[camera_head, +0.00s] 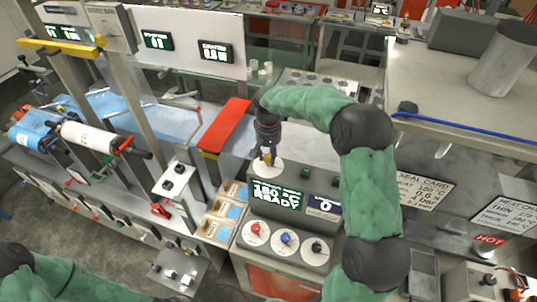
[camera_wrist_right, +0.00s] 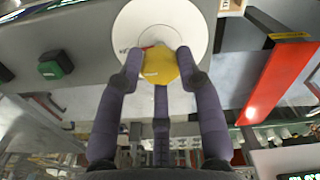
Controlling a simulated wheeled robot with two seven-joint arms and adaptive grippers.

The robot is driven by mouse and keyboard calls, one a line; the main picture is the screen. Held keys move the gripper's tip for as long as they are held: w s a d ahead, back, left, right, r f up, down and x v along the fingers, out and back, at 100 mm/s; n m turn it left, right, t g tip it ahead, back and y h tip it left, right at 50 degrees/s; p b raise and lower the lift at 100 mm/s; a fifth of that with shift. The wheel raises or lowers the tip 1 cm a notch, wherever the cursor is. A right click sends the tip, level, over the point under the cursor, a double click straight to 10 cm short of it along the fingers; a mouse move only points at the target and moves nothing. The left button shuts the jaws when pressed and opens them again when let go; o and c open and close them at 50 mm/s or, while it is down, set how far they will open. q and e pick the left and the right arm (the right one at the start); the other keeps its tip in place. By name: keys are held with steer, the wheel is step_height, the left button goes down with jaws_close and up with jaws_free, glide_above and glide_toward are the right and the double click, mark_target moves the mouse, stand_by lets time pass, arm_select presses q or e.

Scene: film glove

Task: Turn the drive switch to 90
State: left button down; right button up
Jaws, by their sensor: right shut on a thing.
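The drive switch is a yellow knob (camera_wrist_right: 160,66) on a round white dial (camera_wrist_right: 126,32), at the top of the grey control console. In the head view the dial (camera_head: 262,170) shows below my right gripper (camera_head: 267,153). In the right wrist view the fingers of my right gripper (camera_wrist_right: 160,78) are shut around the yellow knob, which sits between the fingertips. A small red mark shows at the knob's upper left edge. The dial's markings are too small or hidden to read. My left arm shows at the lower left of the head view, but its gripper is out of frame.
The console carries a lit display (camera_head: 277,197) reading READY and a small display (camera_head: 324,205) showing 0. Red (camera_head: 256,229), blue (camera_head: 287,238) and black (camera_head: 318,247) knobs sit below. A green button (camera_wrist_right: 55,65) is beside the dial. A red bar (camera_head: 226,125) stands close by.

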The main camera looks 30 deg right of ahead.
mark_target(268, 156)
steer(key=o, duration=1.1)
steer(key=shift+f, duration=0.1)
steer(key=shift+o, duration=0.2)
step_height(268, 156, up, 12)
